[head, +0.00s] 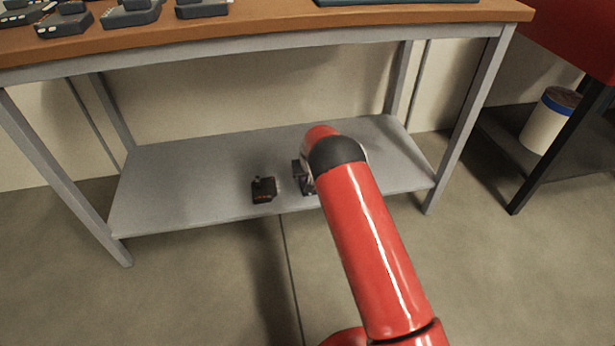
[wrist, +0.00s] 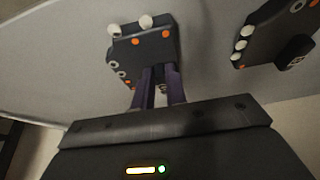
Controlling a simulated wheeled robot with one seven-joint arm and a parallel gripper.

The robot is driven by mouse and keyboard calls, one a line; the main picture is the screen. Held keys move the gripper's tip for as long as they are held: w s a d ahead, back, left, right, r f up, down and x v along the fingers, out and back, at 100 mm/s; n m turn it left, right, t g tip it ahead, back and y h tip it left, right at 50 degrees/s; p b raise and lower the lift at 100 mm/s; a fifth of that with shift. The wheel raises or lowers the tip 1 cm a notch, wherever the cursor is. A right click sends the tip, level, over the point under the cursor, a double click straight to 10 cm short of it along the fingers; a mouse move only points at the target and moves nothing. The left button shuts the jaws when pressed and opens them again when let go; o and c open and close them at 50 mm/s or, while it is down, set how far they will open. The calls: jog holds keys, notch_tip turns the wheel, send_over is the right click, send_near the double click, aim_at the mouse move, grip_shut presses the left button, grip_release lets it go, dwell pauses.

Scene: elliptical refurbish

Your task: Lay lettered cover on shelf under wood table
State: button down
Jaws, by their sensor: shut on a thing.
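My gripper (wrist: 158,78) is shut on a dark cover (wrist: 140,42) with white knobs and orange dots. No lettering on it can be read. In the head view the held cover (head: 297,172) shows as a small dark edge left of my wrist, mostly hidden by the arm. It is low over the grey shelf (head: 190,180) under the wood table (head: 270,28); I cannot tell whether it touches the shelf.
A second dark piece with white knobs (head: 263,190) rests on the shelf near its front edge, left of my gripper; it also shows in the wrist view (wrist: 275,40). The shelf's left half is clear. Grey table legs (head: 467,125) flank the shelf. A white bucket (head: 548,122) stands at right.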

jog(key=shift+r, duration=0.1)
jog(key=c, duration=1.4)
grip_release()
jog(key=shift+c, duration=0.2)
jog(key=shift+r, duration=0.1)
jog(key=p+v, duration=0.1)
jog(key=v, duration=1.1)
